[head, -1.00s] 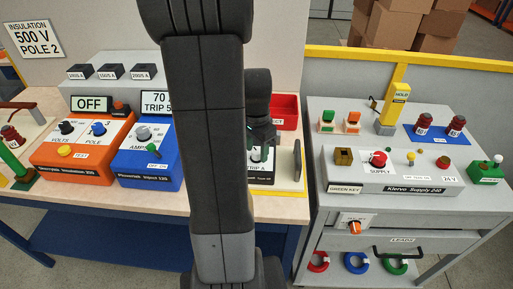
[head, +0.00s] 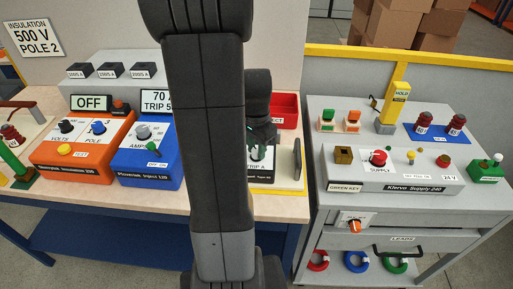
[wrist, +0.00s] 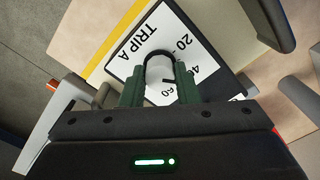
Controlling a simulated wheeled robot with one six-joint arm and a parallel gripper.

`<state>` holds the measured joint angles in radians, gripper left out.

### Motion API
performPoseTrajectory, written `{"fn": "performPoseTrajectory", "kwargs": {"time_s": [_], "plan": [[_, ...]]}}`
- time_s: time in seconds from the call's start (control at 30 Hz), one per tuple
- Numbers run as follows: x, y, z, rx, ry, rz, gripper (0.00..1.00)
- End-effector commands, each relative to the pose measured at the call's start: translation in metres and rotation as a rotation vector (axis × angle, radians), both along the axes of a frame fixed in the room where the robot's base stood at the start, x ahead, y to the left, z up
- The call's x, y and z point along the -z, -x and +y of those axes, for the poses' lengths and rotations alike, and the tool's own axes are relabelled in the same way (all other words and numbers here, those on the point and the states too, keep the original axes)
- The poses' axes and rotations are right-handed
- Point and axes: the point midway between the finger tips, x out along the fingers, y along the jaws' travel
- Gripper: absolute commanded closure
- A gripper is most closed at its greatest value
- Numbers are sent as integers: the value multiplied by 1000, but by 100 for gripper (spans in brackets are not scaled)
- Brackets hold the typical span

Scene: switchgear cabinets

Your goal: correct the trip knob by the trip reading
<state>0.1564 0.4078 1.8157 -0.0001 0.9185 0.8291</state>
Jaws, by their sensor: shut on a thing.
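The trip knob (wrist: 159,72) is pale and rounded, on a white dial plate marked TRIP A (wrist: 152,40) with 20, 40 and 60 showing in the wrist view. My gripper (wrist: 160,92) has its two green-grey fingers shut on the knob, one on each side. In the head view my gripper (head: 262,138) is down at the TRIP A plate (head: 257,168), largely behind my arm. The reading display (head: 155,101) shows 70 and TRIP 5, cut off at its right by my arm. The knob's exact pointer setting is not clear.
The blue injector (head: 147,160) with an AMPS knob and green switch stands left of my arm. An orange insulation tester (head: 82,150) is farther left. A red tray (head: 285,110) and a dark upright handle (head: 297,160) are close to my gripper. A grey supply cart (head: 395,185) stands right.

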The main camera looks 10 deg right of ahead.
Motion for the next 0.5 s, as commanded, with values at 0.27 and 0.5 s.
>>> {"fn": "performPoseTrajectory", "kwargs": {"time_s": [0.27,0.5], "plan": [[0,0,0,-203,0,-1,95],[0,-1,0,-403,1,-2,95]]}}
